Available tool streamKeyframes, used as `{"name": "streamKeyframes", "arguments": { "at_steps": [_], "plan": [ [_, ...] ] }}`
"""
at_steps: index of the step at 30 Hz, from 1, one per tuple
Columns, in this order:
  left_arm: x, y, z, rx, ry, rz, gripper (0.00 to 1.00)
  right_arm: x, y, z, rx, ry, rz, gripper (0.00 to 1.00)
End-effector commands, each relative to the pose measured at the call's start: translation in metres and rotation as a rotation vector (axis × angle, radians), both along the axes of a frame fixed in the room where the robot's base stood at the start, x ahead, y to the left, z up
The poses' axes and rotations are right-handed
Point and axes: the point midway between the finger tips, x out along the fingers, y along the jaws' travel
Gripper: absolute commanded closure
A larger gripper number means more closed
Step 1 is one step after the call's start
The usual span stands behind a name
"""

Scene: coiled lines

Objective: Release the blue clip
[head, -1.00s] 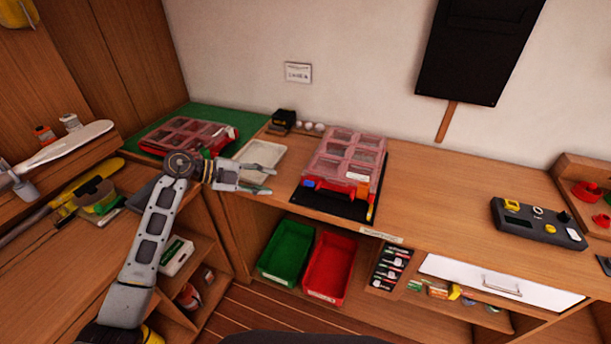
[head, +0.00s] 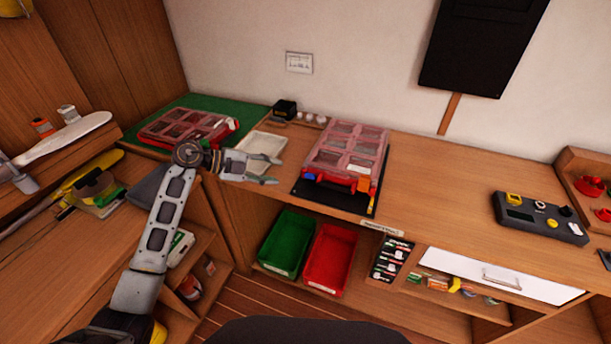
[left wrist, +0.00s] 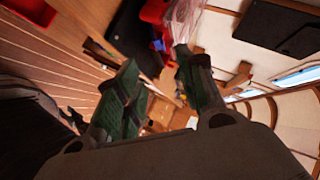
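The blue clip (head: 310,177) is on the front left corner of the pink clear-lidded organizer box (head: 345,150), which lies on a black mat (head: 337,202) on the counter. My left gripper (head: 278,171) is open and empty, a little left of the blue clip and apart from it. In the left wrist view the blue clip (left wrist: 158,45) shows beyond the green-padded fingers, near the red edge of the box. An orange clip (head: 363,185) sits at the box's front right. My right gripper does not show.
A white tray (head: 262,146) lies just behind my left gripper. Another red organizer box (head: 187,128) rests on a green mat at the left. Green (head: 286,243) and red (head: 330,259) bins stand below the counter edge. The counter right of the mat is clear up to a dark control box (head: 541,219).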

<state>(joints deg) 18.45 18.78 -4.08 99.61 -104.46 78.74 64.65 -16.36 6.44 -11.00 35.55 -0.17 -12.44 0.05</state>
Motion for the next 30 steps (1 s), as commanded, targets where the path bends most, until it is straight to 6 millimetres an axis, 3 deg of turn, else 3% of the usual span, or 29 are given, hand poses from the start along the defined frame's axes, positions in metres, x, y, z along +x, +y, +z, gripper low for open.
{"name": "streamKeyframes", "arguments": {
  "at_steps": [8,22,30],
  "plan": [
    [0.009,-0.026,-0.012,-0.003,0.002,0.000,0.62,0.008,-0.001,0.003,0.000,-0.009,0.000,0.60],
    [0.026,-0.069,-0.034,-0.002,0.001,0.000,0.62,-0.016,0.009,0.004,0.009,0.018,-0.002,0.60],
    [0.034,-0.092,-0.045,-0.003,0.002,0.000,0.62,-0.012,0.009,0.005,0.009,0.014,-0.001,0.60]
  ]
}}
